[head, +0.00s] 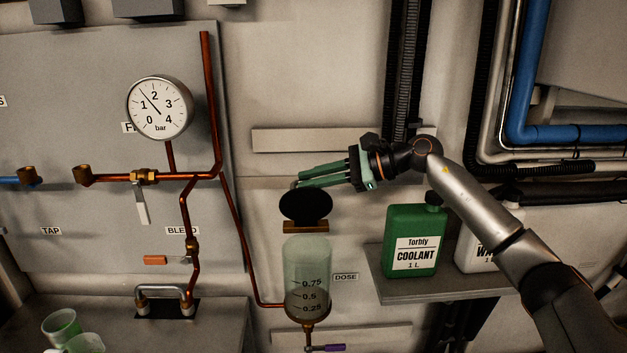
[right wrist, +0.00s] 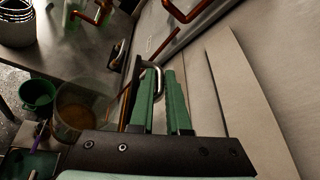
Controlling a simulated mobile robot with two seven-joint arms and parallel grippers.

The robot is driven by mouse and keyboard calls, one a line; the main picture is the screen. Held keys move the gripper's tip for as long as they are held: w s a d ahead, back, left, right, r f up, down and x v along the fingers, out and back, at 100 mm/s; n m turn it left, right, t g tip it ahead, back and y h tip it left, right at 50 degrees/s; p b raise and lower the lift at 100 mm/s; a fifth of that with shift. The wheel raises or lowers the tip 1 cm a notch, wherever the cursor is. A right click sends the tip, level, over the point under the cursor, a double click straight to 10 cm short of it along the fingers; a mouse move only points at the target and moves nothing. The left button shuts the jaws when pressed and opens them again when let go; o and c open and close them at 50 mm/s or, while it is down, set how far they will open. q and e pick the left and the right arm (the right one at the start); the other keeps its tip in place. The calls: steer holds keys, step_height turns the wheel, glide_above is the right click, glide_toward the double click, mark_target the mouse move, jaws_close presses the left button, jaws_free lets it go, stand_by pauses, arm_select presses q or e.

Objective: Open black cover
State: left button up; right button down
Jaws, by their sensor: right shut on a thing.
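The black cover (head: 306,206) is a round dark disc standing tilted up above the clear dose cylinder (head: 308,265), whose top is uncovered. A brass-coloured hinge piece (head: 306,228) sits at its lower edge. My right gripper (head: 299,181) reaches in from the right, its green fingers at the cover's upper edge. In the right wrist view the fingers (right wrist: 160,82) are shut on a curved metal handle (right wrist: 157,70) on the cover, which shows nearly edge-on (right wrist: 129,92). The handle is hidden in the head view. My left gripper is not in view.
A green coolant bottle (head: 412,240) and a white bottle (head: 477,247) stand on a shelf (head: 450,285) right of the cylinder. Copper pipes (head: 211,110) and a pressure gauge (head: 160,107) are at left. Green cups (head: 61,325) stand at lower left.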

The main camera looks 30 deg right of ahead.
steer(key=shift+w+d+f, duration=0.1)
steer(key=shift+f, duration=0.35)
steer(key=c, duration=1.2)
jaws_free()
steer(key=shift+f, duration=0.1)
steer(key=shift+o, duration=0.2)
steer(key=shift+d, duration=0.1)
steer(key=shift+s+d, duration=0.2)
steer(key=r+b+v, duration=0.1)
steer(key=b+v, duration=0.2)
steer(key=v, duration=0.9)
steer(key=shift+r, duration=0.25)
steer(key=shift+a, duration=0.15)
